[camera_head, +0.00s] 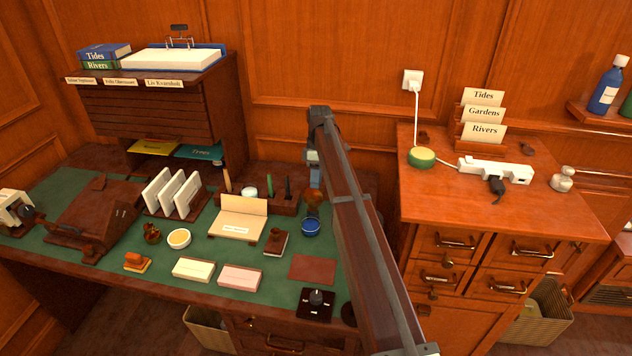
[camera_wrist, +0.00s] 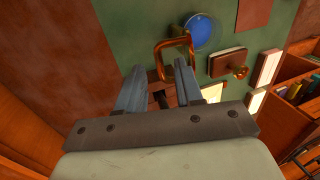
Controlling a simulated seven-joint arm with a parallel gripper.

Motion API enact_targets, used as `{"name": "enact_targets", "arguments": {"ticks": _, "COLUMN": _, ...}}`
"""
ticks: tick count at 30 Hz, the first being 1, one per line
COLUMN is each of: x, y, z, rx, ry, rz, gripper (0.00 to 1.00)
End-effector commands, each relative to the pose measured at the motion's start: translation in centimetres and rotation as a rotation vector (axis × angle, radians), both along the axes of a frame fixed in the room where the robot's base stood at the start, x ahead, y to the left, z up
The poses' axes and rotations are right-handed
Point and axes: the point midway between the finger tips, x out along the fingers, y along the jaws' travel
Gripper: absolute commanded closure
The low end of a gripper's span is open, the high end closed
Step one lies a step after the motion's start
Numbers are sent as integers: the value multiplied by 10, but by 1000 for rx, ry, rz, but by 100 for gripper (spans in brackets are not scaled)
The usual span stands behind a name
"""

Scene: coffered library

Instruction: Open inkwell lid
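A round blue vessel, apparently the inkwell (camera_head: 311,228), stands on the green desktop in the head view. In the wrist view the blue inkwell (camera_wrist: 201,32) shows as a disc in a clear rim, just beyond my fingertips. A copper-coloured bar or loop (camera_wrist: 160,47) lies between it and my fingers; I cannot tell if it is part of the lid. My gripper (camera_wrist: 160,68) has its two fingers apart, with no clear hold on anything. In the head view my gripper (camera_head: 315,180) points down behind the inkwell, partly hidden by my arm. The lid's state is unclear.
A pen stand (camera_head: 284,207) is left of my gripper, and a small brown block (camera_head: 275,243) with a knob is near the inkwell. A reddish pad (camera_head: 312,268) and a black knobbed base (camera_head: 316,304) lie in front. A wooden cabinet (camera_head: 500,200) stands at right.

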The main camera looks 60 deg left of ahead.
Motion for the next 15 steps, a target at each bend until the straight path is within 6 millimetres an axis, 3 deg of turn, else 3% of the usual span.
{"name": "enact_targets", "arguments": {"ticks": 13, "x": -1, "y": -1, "z": -7, "rx": 1, "ry": -1, "rz": 0, "gripper": 64}}
{"name": "enact_targets", "arguments": {"ticks": 15, "x": -1, "y": -1, "z": -7, "rx": 1, "ry": -1, "rz": 0, "gripper": 71}}
